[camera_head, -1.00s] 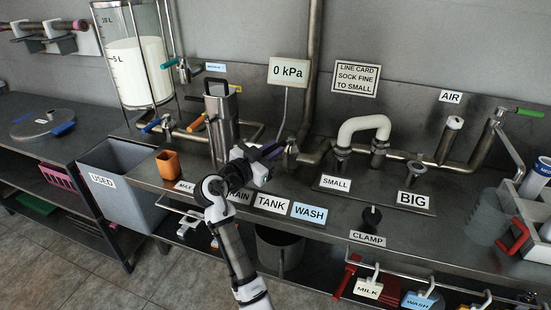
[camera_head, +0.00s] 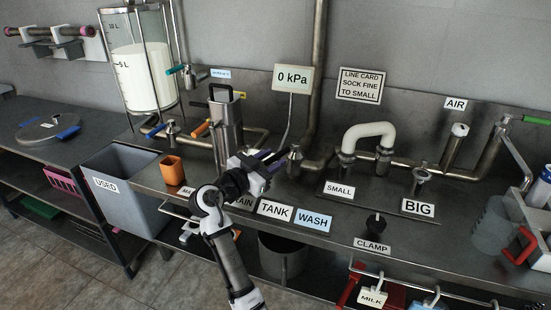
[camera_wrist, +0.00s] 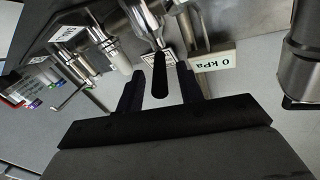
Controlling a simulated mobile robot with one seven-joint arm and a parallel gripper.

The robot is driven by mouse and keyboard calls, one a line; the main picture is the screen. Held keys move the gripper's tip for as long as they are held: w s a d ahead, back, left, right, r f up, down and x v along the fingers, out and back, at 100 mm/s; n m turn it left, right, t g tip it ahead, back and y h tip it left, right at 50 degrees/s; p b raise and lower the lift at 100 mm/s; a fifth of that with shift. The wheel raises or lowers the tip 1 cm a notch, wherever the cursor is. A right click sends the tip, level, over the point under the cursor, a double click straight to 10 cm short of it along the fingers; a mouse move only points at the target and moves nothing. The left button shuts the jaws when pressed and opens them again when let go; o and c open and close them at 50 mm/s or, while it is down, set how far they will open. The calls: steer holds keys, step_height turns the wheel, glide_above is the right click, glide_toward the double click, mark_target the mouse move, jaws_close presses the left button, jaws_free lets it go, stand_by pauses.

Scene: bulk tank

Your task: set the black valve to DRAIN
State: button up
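The black valve handle (camera_wrist: 159,78) hangs from a silver valve body (camera_wrist: 142,20) in the wrist view. It lies between the two dark fingers of my gripper (camera_wrist: 160,72), with a gap on both sides. My gripper is open. In the head view my gripper (camera_head: 272,162) is just left of the silver valve body (camera_head: 294,159) on the pipe, and the black handle cannot be made out there. The DRAIN label (camera_head: 244,202) is partly hidden by my arm. The TANK label (camera_head: 274,212) and WASH label (camera_head: 314,221) stand to its right.
A steel cylinder (camera_head: 226,135) and orange cup (camera_head: 172,170) stand left of my gripper. The gauge sign (camera_head: 292,79) reads 0 kPa. A white hose bend (camera_head: 369,132) sits right, beyond a SMALL label (camera_head: 339,189). A grey USED bin (camera_head: 128,205) is at left.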

steer(key=b+v, duration=0.2)
steer(key=v, duration=0.9)
steer(key=shift+s+a, duration=0.25)
steer(key=shift+a, duration=0.05)
steer(key=shift+c, duration=1)
steer(key=shift+s+d+m, duration=0.1)
steer(key=shift+d+m, duration=0.15)
steer(key=shift+m, duration=0.05)
steer(key=shift+c, duration=1.2)
steer(key=s+d+m+y, duration=0.1)
steer(key=d+m, duration=0.1)
steer(key=m, duration=0.1)
steer(key=s+d+r+m+t+y+b, duration=0.1)
steer(key=d+m, duration=0.2)
steer(key=s+d+m+y, duration=0.1)
steer(key=d+m, duration=0.1)
steer(key=m, duration=0.1)
steer(key=shift+s+d+r+m+t+y, duration=0.3)
steer(key=shift+s+m+y, duration=0.1)
jaws_close()
steer(key=w+d+f+p, duration=0.1)
steer(key=w+p, duration=0.1)
steer(key=w, duration=0.9)
steer(key=shift+w+d+p, duration=0.2)
steer(key=shift+d+p, duration=0.1)
steer(key=shift+p, duration=0.1)
